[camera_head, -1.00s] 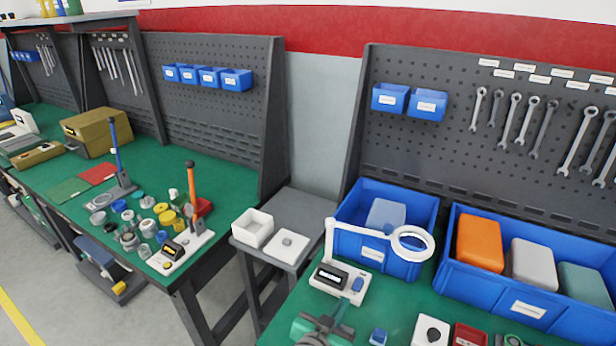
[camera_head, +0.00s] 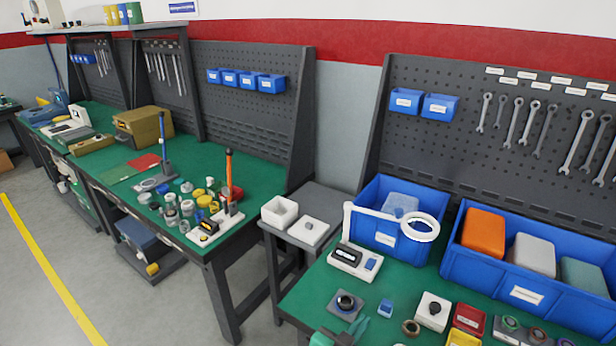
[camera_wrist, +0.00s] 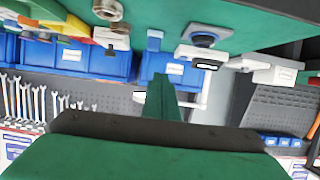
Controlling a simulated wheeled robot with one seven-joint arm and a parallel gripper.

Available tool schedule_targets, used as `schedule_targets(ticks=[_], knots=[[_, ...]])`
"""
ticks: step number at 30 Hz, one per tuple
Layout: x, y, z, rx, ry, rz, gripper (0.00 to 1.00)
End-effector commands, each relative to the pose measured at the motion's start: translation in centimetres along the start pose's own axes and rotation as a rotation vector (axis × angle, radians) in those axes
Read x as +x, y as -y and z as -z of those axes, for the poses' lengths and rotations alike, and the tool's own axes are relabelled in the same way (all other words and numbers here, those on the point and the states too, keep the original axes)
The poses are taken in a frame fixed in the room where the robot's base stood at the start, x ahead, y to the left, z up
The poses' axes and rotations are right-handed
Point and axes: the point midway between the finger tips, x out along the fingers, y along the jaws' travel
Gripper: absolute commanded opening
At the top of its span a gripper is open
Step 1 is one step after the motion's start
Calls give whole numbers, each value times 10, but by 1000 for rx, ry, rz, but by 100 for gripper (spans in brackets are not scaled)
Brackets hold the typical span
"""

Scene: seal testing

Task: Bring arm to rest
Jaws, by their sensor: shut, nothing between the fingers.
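The rest of my arm is out of sight.
A white ring lamp (camera_head: 421,228) stands before blue bins (camera_head: 386,250). A white device (camera_head: 357,261), a white block (camera_head: 432,311) and a red box (camera_head: 468,319) are on the bench. A grey side table (camera_head: 325,205) and a second bench (camera_head: 222,258) lie left.

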Motion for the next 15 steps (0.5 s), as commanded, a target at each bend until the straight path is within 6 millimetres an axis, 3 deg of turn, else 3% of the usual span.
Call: schedule_targets(ticks=[15], knots=[[-25,1,-60,-101,0,124,0]])
